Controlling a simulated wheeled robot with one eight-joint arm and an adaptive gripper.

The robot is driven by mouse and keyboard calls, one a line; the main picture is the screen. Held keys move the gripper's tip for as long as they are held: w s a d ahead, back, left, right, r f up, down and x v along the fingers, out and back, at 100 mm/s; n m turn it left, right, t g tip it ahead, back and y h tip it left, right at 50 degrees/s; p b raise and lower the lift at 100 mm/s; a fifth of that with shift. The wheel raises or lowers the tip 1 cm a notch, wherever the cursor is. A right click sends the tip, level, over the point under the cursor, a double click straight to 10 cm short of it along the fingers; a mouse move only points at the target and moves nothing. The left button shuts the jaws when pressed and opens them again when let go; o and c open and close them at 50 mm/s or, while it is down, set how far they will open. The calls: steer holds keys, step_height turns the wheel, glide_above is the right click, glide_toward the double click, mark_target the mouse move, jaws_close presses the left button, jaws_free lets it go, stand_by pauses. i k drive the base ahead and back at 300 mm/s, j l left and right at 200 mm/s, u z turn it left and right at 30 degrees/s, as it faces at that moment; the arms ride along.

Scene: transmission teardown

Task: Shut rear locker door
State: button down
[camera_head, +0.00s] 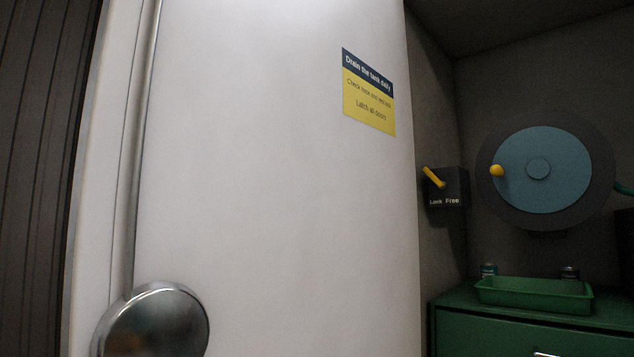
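A large white door panel (270,180) fills the middle of the head view. I take it to be the rear locker door. A yellow and dark blue label (369,93) near its right edge reads "Drain the tank daily" and "Latch all doors". A grey space shows past the door's right edge, so the door looks open, but I cannot tell how far. A vertical metal rod (137,150) runs along its left side. A round shiny metal disc (155,322) sits at the bottom left, cut off by the frame; its function is unclear. My gripper is not in view.
On the right, a blue reel (543,170) with a yellow knob hangs on the back wall. A yellow lever (434,178) is on a "Lock Free" box (446,190). A green tray (534,296) stands on a green cabinet (530,333). Dark ribbed panelling (40,150) is at far left.

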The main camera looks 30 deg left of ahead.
mark_target(248, 185)
steer(key=k+j+z, duration=0.25)
steer(key=k+j, duration=0.35)
steer(key=j, duration=0.3)
steer(key=k+j+z, duration=0.25)
steer(key=k+j, duration=0.4)
steer(key=j, duration=0.2)
steer(key=k+j, duration=0.5)
steer(key=j, duration=0.15)
steer(key=k+j+z, duration=0.1)
steer(key=k+j, duration=0.4)
steer(key=k+j+z, duration=0.1)
steer(key=j+z, duration=0.3)
steer(key=j, duration=0.8)
steer(key=k+l+z, duration=0.1)
